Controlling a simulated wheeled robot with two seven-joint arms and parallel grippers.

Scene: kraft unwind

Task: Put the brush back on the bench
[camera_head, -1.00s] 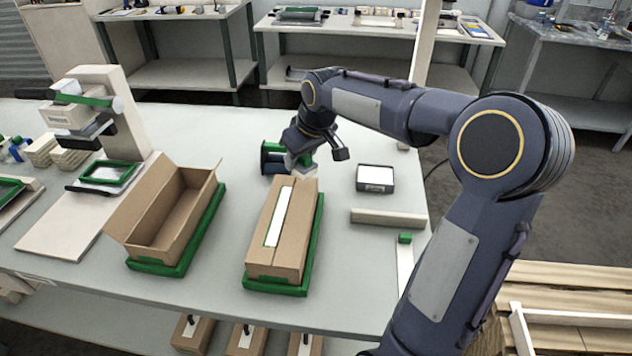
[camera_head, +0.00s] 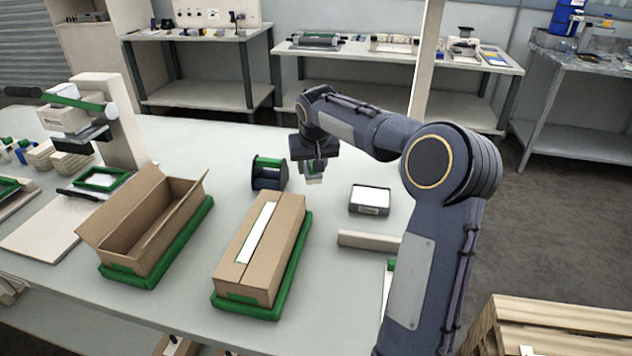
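My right gripper (camera_head: 313,160) points down beyond the far end of the closed carton. It is shut on a small brush (camera_head: 314,179), with a green part and a pale lower end showing below the fingers. The gripper hides the upper part of the brush. The brush is over the grey bench top (camera_head: 340,213), and I cannot tell whether it touches the surface. My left gripper is not in view.
The open carton (camera_head: 119,226) is further left. A green-ended spool (camera_head: 268,173) stands just left of the brush. A black box with a white top (camera_head: 370,200) and a pale bar (camera_head: 368,241) lie right.

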